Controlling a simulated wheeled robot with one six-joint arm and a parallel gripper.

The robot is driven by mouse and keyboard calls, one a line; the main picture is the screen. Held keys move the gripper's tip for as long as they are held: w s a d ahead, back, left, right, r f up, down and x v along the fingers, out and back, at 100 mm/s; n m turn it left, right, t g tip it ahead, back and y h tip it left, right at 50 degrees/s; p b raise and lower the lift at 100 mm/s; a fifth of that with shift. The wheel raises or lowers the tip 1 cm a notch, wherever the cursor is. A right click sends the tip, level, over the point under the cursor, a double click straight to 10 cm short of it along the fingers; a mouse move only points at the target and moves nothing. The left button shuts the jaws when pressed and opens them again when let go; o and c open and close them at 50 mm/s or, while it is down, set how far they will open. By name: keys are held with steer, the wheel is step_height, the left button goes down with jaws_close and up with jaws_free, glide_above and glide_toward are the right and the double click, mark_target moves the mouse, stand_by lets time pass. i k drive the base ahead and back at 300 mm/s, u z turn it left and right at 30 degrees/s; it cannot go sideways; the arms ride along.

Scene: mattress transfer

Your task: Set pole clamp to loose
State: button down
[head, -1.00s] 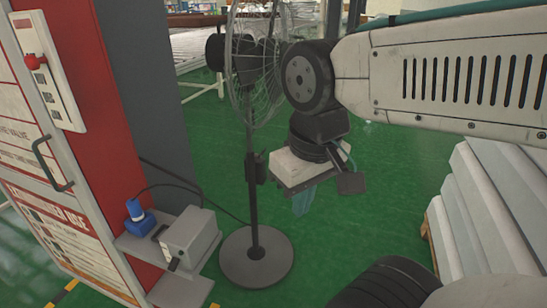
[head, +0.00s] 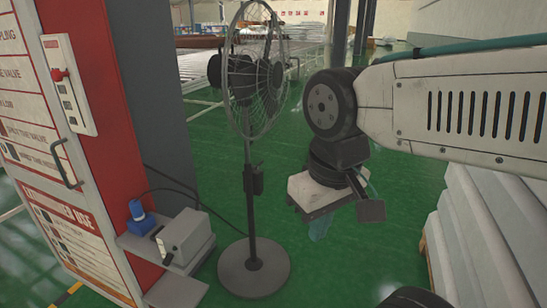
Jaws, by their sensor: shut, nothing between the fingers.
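A black pedestal fan (head: 255,75) stands on a round grey base (head: 254,268) in the head view. The pole clamp (head: 253,180) is a dark fitting partway up the fan's pole, with a small box-like part on its right side. It is too small to tell whether it is tight or loose. My gripper (head: 319,228) hangs to the right of the pole with its teal fingers pointing down. It is shut and empty, and it shows apart from the clamp. The fingertips are small in the picture.
A red and white cabinet (head: 75,38) stands at the left, with a shelf holding a grey box (head: 186,237) and a blue plug (head: 140,218). A cable runs to the fan. Pale stacked slabs (head: 480,230) stand at the right. Green floor lies open between.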

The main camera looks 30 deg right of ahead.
mark_target(258, 166)
steer(key=z, duration=0.85)
steer(key=i, duration=0.55)
steer(key=u, duration=0.8)
